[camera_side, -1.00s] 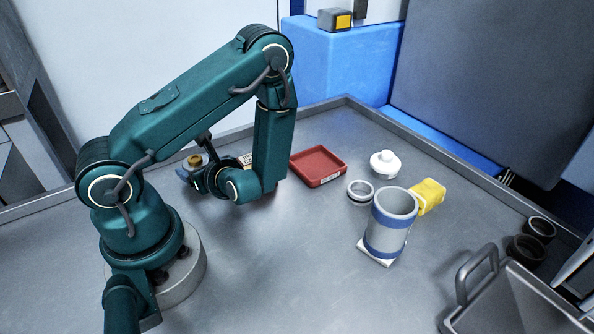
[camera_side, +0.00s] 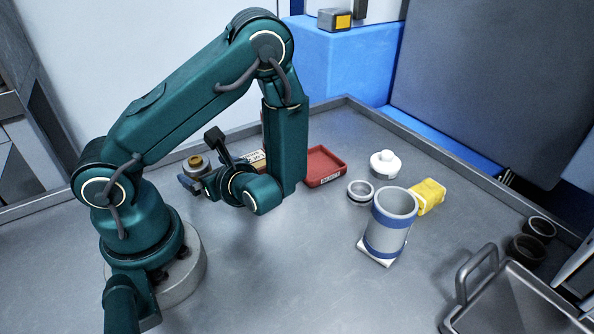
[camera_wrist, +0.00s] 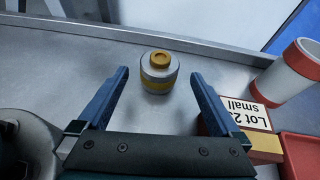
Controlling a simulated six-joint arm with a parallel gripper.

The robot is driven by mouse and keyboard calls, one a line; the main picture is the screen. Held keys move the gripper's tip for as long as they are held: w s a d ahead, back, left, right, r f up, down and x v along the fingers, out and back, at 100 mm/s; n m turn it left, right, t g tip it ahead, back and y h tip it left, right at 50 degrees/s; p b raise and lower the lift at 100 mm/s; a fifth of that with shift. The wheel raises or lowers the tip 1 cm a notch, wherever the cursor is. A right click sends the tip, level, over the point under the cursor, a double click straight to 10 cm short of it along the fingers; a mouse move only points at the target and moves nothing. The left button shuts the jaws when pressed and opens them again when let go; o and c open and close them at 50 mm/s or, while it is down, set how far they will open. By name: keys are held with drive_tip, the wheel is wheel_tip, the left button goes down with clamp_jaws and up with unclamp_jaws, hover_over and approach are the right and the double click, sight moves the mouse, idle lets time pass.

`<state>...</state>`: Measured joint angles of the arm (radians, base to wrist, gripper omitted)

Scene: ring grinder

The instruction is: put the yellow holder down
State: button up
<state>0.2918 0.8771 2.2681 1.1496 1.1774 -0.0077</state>
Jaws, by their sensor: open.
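A short grey cylinder with a yellow band and a gold knob on top, which seems to be the yellow holder (camera_wrist: 159,72), stands upright on the table; it also shows in the side view (camera_side: 196,163). My gripper (camera_wrist: 160,78) is open, with its two blue fingers apart on either side of the cylinder's line and a visible gap to each side of it. In the side view my gripper (camera_side: 192,183) is low, just in front of the cylinder. A separate yellow block-like object (camera_side: 431,194) lies at the right, partly hidden by a blue-banded cylinder.
A labelled box (camera_wrist: 247,115) and a red-banded white cylinder (camera_wrist: 291,72) stand right of my gripper. A red tray (camera_side: 325,167), a white lidded piece (camera_side: 383,163) and the blue-banded cylinder (camera_side: 391,222) are farther right. The front middle of the table is clear.

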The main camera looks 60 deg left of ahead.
drive_tip(key=v, duration=0.6)
drive_tip(key=shift+d+r, duration=0.15)
drive_tip(key=shift+d, duration=0.25)
drive_tip(key=shift+s+d+r+n+g+h, duration=0.2)
drive_tip(key=shift+n+h, duration=0.15)
drive_tip(key=shift+n, duration=0.15)
drive_tip(key=shift+s+d+r+n+g+h, duration=0.1)
drive_tip(key=shift+n+g+h, duration=0.1)
drive_tip(key=shift+n+h, duration=0.25)
drive_tip(key=w+d+r+n+t+h, duration=0.2)
drive_tip(key=d+r+n+t+h, duration=0.6)
drive_tip(key=n, duration=0.6)
drive_tip(key=d+r+h, duration=0.1)
drive_tip(key=d+h, duration=0.1)
drive_tip(key=h, duration=0.1)
drive_tip(key=shift+r+h, duration=0.4)
